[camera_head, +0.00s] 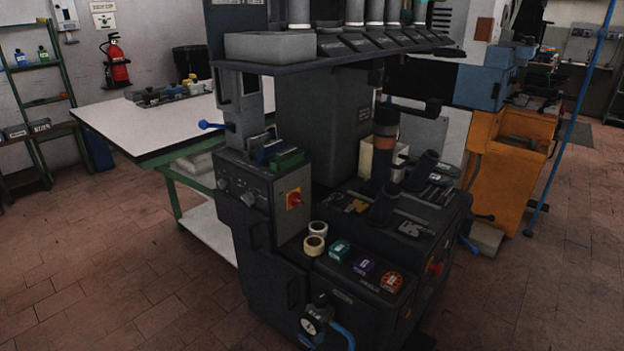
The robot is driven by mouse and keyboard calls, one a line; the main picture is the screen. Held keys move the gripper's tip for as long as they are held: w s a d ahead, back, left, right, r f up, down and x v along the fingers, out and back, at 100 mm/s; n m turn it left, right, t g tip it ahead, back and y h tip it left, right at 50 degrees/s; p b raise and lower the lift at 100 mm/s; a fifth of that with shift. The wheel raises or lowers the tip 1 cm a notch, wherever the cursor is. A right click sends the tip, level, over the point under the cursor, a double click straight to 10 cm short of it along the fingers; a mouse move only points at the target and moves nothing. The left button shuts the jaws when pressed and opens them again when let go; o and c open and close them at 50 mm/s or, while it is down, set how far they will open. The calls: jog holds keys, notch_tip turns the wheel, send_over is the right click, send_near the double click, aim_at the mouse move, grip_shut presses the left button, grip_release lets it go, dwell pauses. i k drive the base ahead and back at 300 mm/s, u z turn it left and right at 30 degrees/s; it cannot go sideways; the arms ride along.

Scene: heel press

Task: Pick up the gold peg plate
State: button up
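A small gold-yellow piece (355,206) lies on the dark bed of the black heel press (262,284), left of the upright dark post (384,150) with an orange band. It looks like the gold peg plate, but it is too small to make out any pegs. Other small metal pieces (411,229) lie on the bed to its right. My gripper is not in view.
Two tape rolls (314,245) and green, purple and orange labelled items (363,266) sit on the press's front ledge. Its upper shelf (340,62) overhangs the bed. A white-topped table (140,122) stands behind left, an orange cabinet (508,165) right. The front-left floor is clear.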

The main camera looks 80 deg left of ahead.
aim_at(357, 205)
jog(key=u, duration=1.75)
